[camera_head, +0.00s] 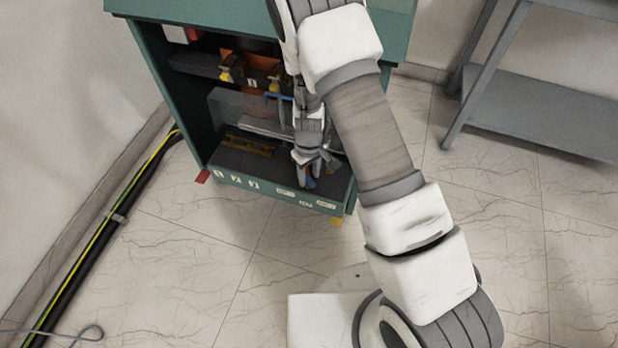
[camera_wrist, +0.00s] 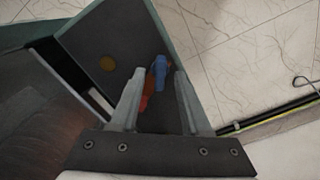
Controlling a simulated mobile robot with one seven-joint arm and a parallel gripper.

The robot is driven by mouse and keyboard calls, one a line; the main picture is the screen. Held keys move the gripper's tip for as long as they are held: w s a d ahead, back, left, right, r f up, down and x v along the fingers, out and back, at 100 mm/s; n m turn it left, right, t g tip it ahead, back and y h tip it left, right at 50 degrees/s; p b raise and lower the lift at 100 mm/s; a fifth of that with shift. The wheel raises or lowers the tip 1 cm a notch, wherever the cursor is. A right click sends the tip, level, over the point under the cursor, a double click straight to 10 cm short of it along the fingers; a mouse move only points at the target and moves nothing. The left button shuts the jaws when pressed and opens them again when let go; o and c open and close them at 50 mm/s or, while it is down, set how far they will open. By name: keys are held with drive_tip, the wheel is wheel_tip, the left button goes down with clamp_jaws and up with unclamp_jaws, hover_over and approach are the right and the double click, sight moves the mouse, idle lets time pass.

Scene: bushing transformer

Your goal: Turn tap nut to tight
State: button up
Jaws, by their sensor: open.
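My gripper (camera_head: 316,160) reaches down into the lower part of the green cabinet (camera_head: 385,30), near its front sill. In the wrist view its two grey fingers (camera_wrist: 159,74) are apart, with nothing clamped between them. A small blue part (camera_wrist: 159,66) shows just beyond and between the fingertips, with an orange-red part (camera_wrist: 145,102) beside it. I cannot tell whether either is the tap nut, nor whether a finger touches them. No tap nut is clearly recognisable in either view.
Yellow-and-black parts (camera_head: 231,68), a blue bar (camera_head: 278,96) and a yellow strip (camera_head: 249,145) are inside the cabinet. White labels line its sill (camera_head: 262,190). A grey shelf stand (camera_head: 540,110) stands right; black and yellow-green cables (camera_head: 100,230) run left.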

drive_tip(key=shift+f, duration=0.35)
clamp_jaws()
